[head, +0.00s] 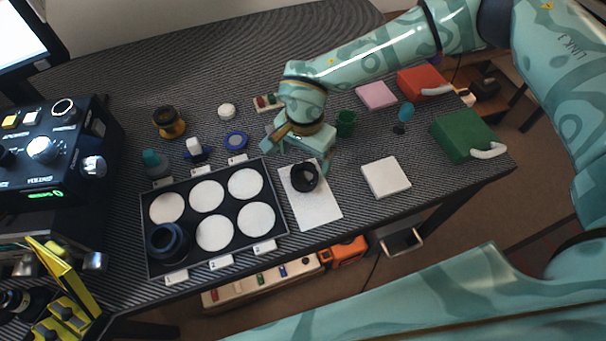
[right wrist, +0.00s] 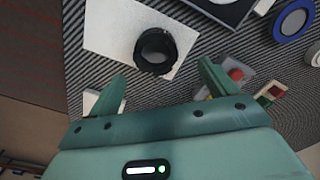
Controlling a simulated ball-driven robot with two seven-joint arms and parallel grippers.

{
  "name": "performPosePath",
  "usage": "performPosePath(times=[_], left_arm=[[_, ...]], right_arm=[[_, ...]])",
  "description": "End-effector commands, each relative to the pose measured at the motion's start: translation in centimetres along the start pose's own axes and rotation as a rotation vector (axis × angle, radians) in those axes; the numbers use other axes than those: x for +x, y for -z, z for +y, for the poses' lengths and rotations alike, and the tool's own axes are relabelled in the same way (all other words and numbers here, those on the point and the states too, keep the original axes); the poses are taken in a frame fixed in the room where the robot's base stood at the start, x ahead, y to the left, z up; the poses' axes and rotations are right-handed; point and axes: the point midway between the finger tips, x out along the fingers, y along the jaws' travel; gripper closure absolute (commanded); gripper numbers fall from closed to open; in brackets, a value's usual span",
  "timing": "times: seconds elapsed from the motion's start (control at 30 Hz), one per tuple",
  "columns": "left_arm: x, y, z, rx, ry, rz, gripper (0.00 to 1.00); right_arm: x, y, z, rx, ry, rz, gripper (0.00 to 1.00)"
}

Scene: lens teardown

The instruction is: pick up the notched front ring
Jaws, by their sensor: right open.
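A black ring (head: 304,177), which looks like the notched front ring, lies on a white sheet (head: 318,205) right of the tray. In the right wrist view the black ring (right wrist: 156,50) shows its open middle and uneven rim, just beyond the fingertips. My right gripper (head: 298,155) is over the table just behind the ring in the head view. In the right wrist view its fingers (right wrist: 162,70) are spread apart with nothing between them. The ring is apart from both fingers. My left gripper is not in view.
A black tray (head: 283,222) with white round pads holds a dark lens barrel (head: 167,242) at its front left. A white square block (head: 386,177) stands right of the sheet. A green cup (head: 345,122) and a blue ring (head: 236,141) flank my right gripper.

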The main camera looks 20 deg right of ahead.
Motion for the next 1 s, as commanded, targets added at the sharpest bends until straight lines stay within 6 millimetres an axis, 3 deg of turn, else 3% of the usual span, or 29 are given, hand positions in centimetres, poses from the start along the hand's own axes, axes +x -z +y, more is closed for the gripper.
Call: performPosePath(times=[0.23, 0.5, 0.73, 0.9, 1.0], left_arm=[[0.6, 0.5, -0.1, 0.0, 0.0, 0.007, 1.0], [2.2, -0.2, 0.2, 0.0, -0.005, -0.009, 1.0], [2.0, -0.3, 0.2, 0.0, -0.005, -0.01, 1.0], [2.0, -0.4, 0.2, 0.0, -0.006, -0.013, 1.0], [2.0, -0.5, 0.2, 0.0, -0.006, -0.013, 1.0]], right_arm=[[1.9, -0.1, 0.1, 0.001, -0.001, -0.002, 0.15], [6.1, -0.3, 0.4, 0.002, -0.002, -0.002, 0.15], [6.1, -0.2, 0.3, 0.003, 0.001, 0.0, 0.15], [6.0, -0.2, 0.4, 0.003, 0.001, 0.0, 0.62], [6.0, -0.2, 0.3, 0.003, 0.001, 0.0, 0.66]])
